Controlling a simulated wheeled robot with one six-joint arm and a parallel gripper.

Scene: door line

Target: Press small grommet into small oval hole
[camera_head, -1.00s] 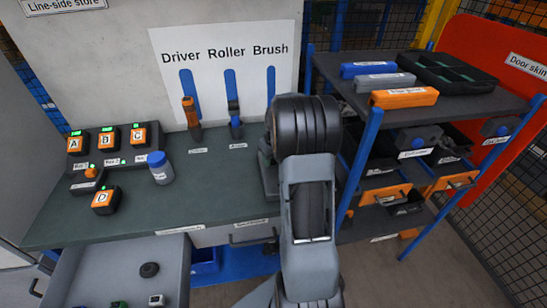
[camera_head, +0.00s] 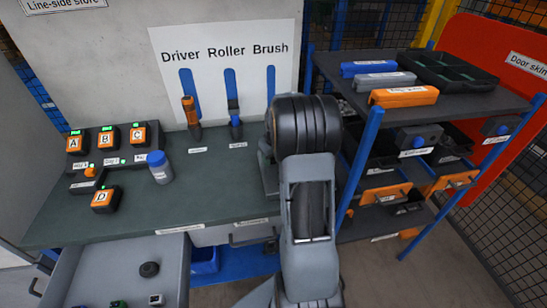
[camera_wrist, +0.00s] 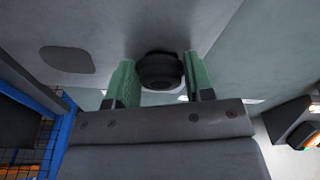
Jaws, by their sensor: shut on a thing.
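In the wrist view my gripper (camera_wrist: 160,88) has two green fingers, shut on a dark round grommet (camera_wrist: 160,71) between their tips. The grommet is close to a grey panel (camera_wrist: 120,25); I cannot tell whether it touches. A flat dark-grey oval (camera_wrist: 68,58) shows on the panel, left of the fingers and apart from them. I cannot tell whether it is an open hole. Any hole behind the grommet is hidden. In the head view my arm hides the gripper and the held grommet.
A green-grey bench (camera_head: 210,190) holds a blue-capped bottle (camera_head: 159,168) and lettered orange boxes (camera_head: 105,199). An open drawer (camera_head: 172,250) below holds a black round part (camera_head: 149,269). A shelf rack (camera_head: 365,150) stands right of my arm, with a red door panel (camera_head: 500,65) beyond.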

